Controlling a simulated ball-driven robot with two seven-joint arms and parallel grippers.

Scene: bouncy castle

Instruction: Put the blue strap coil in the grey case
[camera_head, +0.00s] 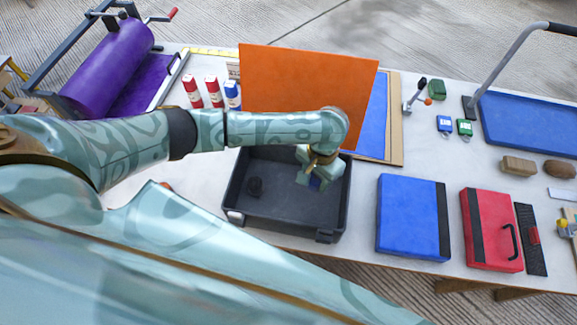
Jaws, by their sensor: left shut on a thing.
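The grey case (281,222) stands open on the white table, its dark inside facing up. My left arm reaches in from the left. My left gripper (318,181) points down over the right part of the case's inside. I cannot tell whether the coil touches the case floor. My right gripper is not in view.
An orange panel (300,90) stands behind the case. A blue flat case (405,217) and a red one (490,230) lie to its right. Several small bottles (213,91) stand behind my arm. A purple roll (108,65) is at far left, a blue tray (535,122) at far right.

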